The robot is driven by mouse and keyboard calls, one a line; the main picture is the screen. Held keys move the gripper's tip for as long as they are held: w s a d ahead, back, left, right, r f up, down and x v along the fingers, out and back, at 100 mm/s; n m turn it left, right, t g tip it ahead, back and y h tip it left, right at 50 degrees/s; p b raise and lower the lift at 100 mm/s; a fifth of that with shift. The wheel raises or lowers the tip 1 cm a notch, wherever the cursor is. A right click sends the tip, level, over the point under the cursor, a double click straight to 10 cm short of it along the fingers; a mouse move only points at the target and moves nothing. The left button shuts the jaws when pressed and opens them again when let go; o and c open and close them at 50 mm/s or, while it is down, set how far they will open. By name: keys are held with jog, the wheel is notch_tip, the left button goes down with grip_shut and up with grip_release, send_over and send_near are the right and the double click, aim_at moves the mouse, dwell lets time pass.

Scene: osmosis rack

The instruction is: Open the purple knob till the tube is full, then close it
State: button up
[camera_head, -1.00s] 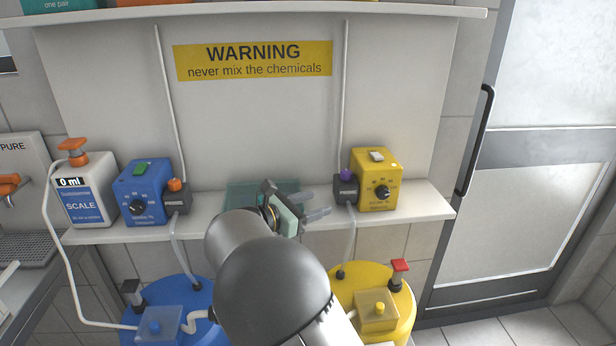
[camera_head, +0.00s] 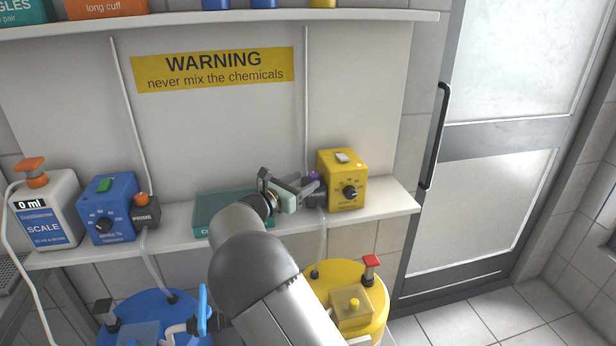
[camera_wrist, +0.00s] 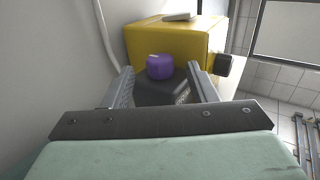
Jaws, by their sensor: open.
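The purple knob (camera_wrist: 160,67) sits on top of a dark valve block (camera_wrist: 168,88) beside the yellow pump box (camera_wrist: 175,42) in the wrist view. My gripper (camera_wrist: 162,72) is open, with one finger on each side of the knob and block; I cannot tell whether either touches. In the head view, the knob (camera_head: 313,176) shows just past my gripper (camera_head: 305,186), partly hidden by it. A clear tube (camera_head: 322,235) runs down from the block toward the yellow drum (camera_head: 378,300). A thin pale tube (camera_head: 306,100) rises up the wall panel above the block.
A blue pump box (camera_head: 103,210) with an orange knob (camera_head: 141,198) and a white scale bottle (camera_head: 48,212) reading 0 ml stand at left on the shelf. A teal tray (camera_head: 203,226) lies behind my arm. A blue drum (camera_head: 155,308) stands below. A door is at right.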

aim_at(314, 178)
jog(key=shift+x, duration=1.3)
jog(key=c, duration=1)
jog(key=shift+o, duration=0.2)
jog(key=shift+w+a+r+m+g+h+p, duration=0.1)
jog(key=shift+a+r+m+g+h+p, duration=0.1)
jog(key=shift+m+g+h+p, duration=0.45)
jog(key=shift+f+h+p, duration=0.15)
jog(key=shift+h+p, duration=0.1)
jog(key=shift+p, duration=0.15)
